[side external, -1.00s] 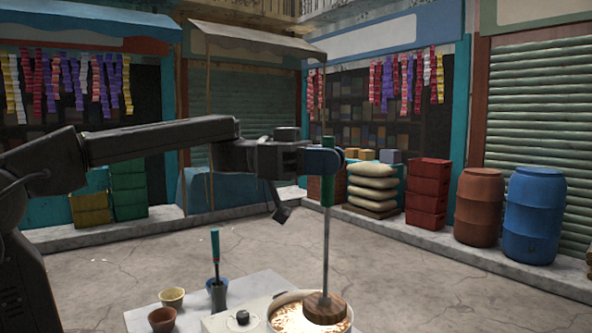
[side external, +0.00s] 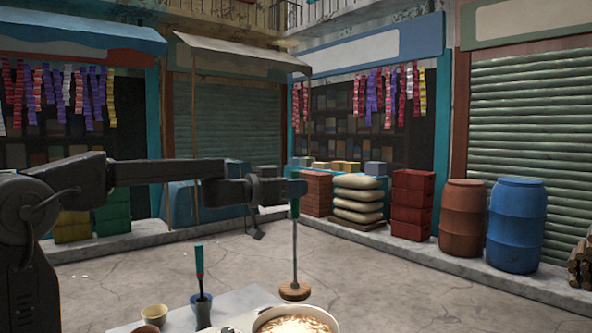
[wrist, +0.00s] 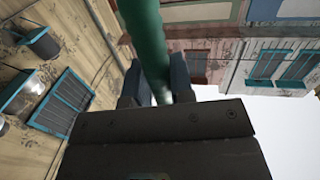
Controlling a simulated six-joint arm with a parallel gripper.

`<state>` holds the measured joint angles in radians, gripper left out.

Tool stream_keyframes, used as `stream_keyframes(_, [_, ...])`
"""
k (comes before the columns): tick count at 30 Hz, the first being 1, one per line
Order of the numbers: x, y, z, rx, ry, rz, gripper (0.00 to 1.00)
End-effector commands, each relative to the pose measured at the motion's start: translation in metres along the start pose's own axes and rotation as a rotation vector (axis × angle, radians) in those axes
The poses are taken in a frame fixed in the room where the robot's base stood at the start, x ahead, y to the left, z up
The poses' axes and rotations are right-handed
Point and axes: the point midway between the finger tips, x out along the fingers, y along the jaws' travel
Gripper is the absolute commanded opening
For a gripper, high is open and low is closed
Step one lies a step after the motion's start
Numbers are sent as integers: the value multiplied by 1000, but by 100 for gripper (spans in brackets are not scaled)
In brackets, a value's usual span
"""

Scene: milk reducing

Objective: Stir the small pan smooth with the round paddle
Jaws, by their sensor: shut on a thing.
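The round paddle has a green handle, a thin grey shaft and a round wooden disc (side external: 294,291). My gripper (side external: 293,190) is shut on its green handle, with the shaft hanging upright. In the wrist view, the two jaws (wrist: 158,85) close around the handle (wrist: 146,35). The pan (side external: 258,323) is cut off by the bottom edge of the side view. It holds a pale, brown-patched, lumpy-looking content. The disc shows just above the pan's far rim in the picture; whether it is over the pan or behind it I cannot tell.
Left of the pan, a second green-handled tool (side external: 199,262) stands in a grey-blue cup (side external: 202,312). A yellowish bowl (side external: 154,313) and a brown bowl (side external: 147,329) are further left on the pale table (side external: 240,300). Sacks, crates and barrels stand far behind, beyond open floor.

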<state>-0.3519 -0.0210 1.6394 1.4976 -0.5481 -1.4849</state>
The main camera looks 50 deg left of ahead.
Motion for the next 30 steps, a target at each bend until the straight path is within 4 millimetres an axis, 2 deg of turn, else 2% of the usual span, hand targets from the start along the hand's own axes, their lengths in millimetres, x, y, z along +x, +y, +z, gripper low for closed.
stream_keyframes(3, [0, 0, 25, -4, -1, 0, 0])
stream_keyframes(7, [0, 0, 45, -3, 0, 2, 0])
stream_keyframes(17, [0, 0, 66, 0, 2, 2, 0])
stream_keyframes(30, [0, 0, 108, -1, 1, 1, 0])
